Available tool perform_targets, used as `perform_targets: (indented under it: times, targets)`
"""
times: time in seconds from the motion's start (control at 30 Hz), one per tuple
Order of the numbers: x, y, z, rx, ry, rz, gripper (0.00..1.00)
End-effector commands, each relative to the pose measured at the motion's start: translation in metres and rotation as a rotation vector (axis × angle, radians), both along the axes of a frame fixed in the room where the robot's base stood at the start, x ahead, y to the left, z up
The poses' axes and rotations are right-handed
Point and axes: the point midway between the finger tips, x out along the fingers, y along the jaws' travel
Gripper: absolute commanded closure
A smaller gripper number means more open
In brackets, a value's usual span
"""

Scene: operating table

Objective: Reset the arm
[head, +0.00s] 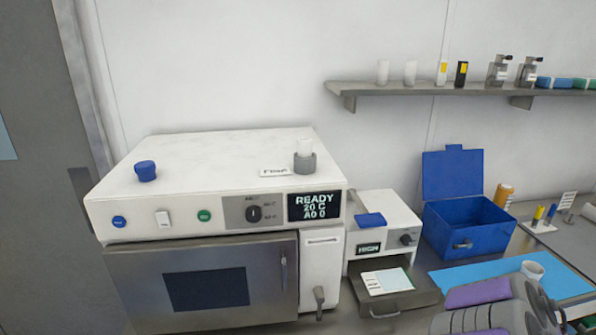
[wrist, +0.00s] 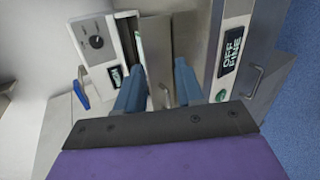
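My gripper (wrist: 160,82) shows in the wrist view as two blue-grey fingers spread apart, with nothing held between them. Beyond the gap is a grey metal panel with a small handle (wrist: 166,95); I cannot tell how far it is from the fingertips. My arm (head: 500,305), with purple and grey parts, shows at the bottom right of the head view, low in front of the bench. My fingertips cannot be made out there.
A large white machine (head: 215,185) reads READY. Beside it stands a smaller white device (head: 385,217) with its tray (head: 415,300) out. An open blue box (head: 468,240), a blue mat (head: 450,280) and an orange bottle (head: 503,195) are at right. A shelf (head: 420,88) hangs above.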

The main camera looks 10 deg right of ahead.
Motion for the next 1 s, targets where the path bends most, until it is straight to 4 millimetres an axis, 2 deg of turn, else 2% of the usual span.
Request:
perform_targets:
  times: [0.03, 0.1, 0.23, 0.33, 0.47, 0.57, 0.67, 0.77, 0.87, 1.0]
  targets:
    - [0.009, -0.006, 0.018, -0.029, 0.010, -0.065, 0.63]
    - [0.013, -0.017, 0.038, -0.050, 0.026, -0.181, 0.63]
    - [0.013, -0.029, 0.077, -0.049, 0.030, -0.402, 0.63]
    - [0.006, -0.028, 0.105, -0.014, 0.022, -0.573, 0.63]
    - [-0.012, -0.013, 0.132, 0.077, 0.013, -0.783, 0.63]
    - [-0.030, 0.009, 0.143, 0.177, 0.019, -0.934, 0.63]
    - [-0.052, 0.039, 0.147, 0.294, 0.044, -1.071, 0.63]
    - [-0.077, 0.077, 0.143, 0.421, 0.100, -1.196, 0.63]
    - [-0.106, 0.123, 0.135, 0.543, 0.188, -1.305, 0.63]
    - [-0.153, 0.198, 0.123, 0.688, 0.369, -1.428, 0.63]
